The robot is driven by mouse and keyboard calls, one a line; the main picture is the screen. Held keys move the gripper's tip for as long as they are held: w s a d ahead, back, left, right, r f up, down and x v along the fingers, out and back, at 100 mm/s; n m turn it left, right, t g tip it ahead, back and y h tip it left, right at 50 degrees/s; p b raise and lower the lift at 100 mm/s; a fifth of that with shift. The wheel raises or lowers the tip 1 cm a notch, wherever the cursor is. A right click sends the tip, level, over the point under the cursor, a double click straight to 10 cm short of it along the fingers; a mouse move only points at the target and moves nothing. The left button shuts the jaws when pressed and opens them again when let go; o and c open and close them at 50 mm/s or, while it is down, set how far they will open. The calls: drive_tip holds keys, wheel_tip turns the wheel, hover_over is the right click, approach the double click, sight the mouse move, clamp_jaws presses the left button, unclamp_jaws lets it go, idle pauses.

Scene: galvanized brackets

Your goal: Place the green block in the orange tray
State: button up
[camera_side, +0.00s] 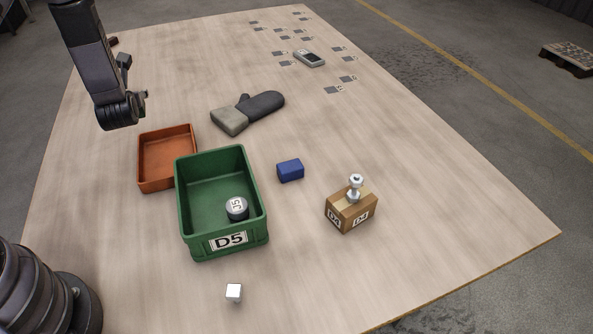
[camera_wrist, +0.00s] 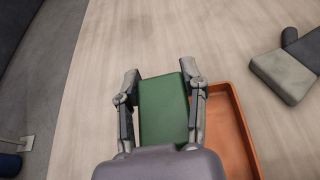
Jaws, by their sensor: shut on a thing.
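The green block (camera_wrist: 163,112) is between the two fingers of my gripper (camera_wrist: 160,74) in the wrist view. The gripper is shut on its sides. The orange tray (camera_side: 166,156) is on the table at the left in the side view, empty, below and right of the dark end of my arm. It also shows in the wrist view (camera_wrist: 232,130), just right of the block and partly hidden by the right finger. The block looks held above the table, mostly left of the tray in that view. I cannot make out the block in the side view.
A green crate (camera_side: 223,160) marked D5 stands against the tray's right side, with a dark round piece (camera_side: 237,208) inside.

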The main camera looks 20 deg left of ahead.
sight(158, 157)
wheel_tip(158, 157, down, 16)
drive_tip(key=shift+r, duration=0.1)
idle(0.5)
drive_tip(key=o, duration=0.9)
drive_tip(key=shift+o, duration=0.3)
